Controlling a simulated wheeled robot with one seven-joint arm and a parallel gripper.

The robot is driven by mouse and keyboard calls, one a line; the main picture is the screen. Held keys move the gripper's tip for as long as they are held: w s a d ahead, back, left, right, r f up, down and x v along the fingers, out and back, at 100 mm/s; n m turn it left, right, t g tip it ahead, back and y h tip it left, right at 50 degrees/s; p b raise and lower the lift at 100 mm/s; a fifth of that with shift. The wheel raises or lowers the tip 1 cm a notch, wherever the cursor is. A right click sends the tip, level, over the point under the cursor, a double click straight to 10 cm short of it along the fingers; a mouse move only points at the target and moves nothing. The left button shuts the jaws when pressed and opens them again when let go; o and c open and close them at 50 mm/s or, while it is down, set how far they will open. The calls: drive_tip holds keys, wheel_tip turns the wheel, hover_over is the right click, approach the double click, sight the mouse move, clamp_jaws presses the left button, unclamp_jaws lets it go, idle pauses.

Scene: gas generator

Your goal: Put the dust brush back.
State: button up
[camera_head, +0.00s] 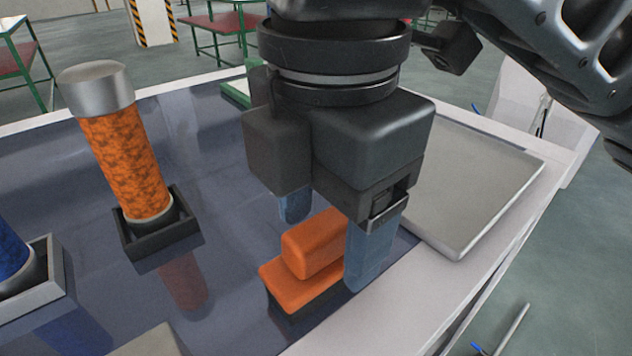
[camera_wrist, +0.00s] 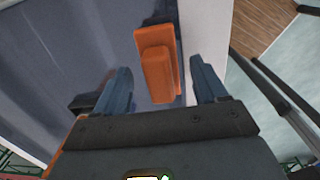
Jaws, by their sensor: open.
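The dust brush (camera_head: 312,262) is an orange block-like brush with a raised grip and a dark underside. It lies on the dark table top near the light right-hand edge. My gripper (camera_head: 330,235) is open, with its blue fingers around the brush's far and right sides in the head view. In the wrist view the brush (camera_wrist: 157,62) shows ahead of and between the spread fingers of my gripper (camera_wrist: 163,90). I cannot tell whether a finger touches it. Part of the brush's far end is hidden behind the right finger in the head view.
An orange cylinder with a silver cap (camera_head: 125,150) stands in a dark square holder (camera_head: 160,238) at left. A blue cylinder (camera_head: 10,255) stands in another holder at the left edge. A grey flat tray (camera_head: 470,190) lies to the right. Dark table surface is free between them.

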sight(327, 229)
wheel_tip(327, 229, up, 11)
drive_tip(key=shift+s+r, duration=0.2)
drive_tip(key=shift+s, duration=0.05)
idle(0.6)
